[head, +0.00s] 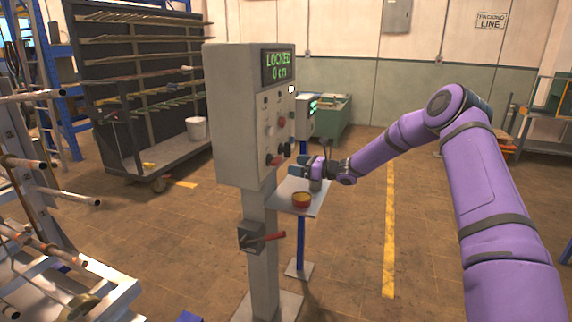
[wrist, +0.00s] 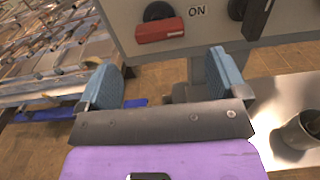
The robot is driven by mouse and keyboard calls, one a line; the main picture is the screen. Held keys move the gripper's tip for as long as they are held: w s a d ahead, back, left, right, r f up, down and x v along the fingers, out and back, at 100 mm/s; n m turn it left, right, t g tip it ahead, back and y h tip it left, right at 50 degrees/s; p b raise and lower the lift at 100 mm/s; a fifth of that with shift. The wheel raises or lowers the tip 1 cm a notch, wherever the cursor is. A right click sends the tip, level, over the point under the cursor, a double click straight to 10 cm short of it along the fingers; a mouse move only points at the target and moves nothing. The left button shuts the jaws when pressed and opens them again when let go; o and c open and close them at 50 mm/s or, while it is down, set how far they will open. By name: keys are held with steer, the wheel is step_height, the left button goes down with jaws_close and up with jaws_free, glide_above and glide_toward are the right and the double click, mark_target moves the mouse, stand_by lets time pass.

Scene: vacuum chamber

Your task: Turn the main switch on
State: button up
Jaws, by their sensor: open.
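The grey control cabinet (head: 235,125) stands on a post and its display (head: 279,67) reads "LOCKED 0 cm". Low on its face is a rotary switch with a red handle (head: 276,160). In the wrist view the red handle (wrist: 160,31) lies nearly level below a black round hub, left of an "ON" label (wrist: 197,11). I take this to be the main switch. My gripper (head: 304,164) is in front of the lower panel. In the wrist view its blue fingers (wrist: 167,76) are spread wide and empty, with the red handle ahead, apart from them.
A dark handle (wrist: 257,18) sits right of the "ON" label. Metal racks (head: 60,250) stand at left. Floor at right is open.

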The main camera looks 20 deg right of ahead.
steer(key=shift+v, duration=1.3)
steer(key=s+a+r+n+g+h, duration=0.4)
steer(key=s+r+n, duration=0.45)
steer(key=s, duration=0.45)
steer(key=s+a+r+n+g+h, duration=0.2)
steer(key=s+a+r+n+g, duration=0.3)
steer(key=s+a+r+n, duration=0.5)
steer(key=s+d+r+n+t+h, duration=0.1)
steer(key=s+d+n+h, duration=0.1)
steer(key=s, duration=0.9)
steer(key=s+d+r+n+t+h, duration=0.1)
steer(key=s+d+n+h, duration=0.1)
steer(key=s+d, duration=0.4)
steer(key=s+d+r+n+t+h, duration=0.1)
steer(key=s+d+r+n+h, duration=0.1)
steer(key=s, duration=1.4)
steer(key=d+n+h, duration=0.1)
steer(key=d+h, duration=0.1)
steer(key=shift+t+h, duration=0.3)
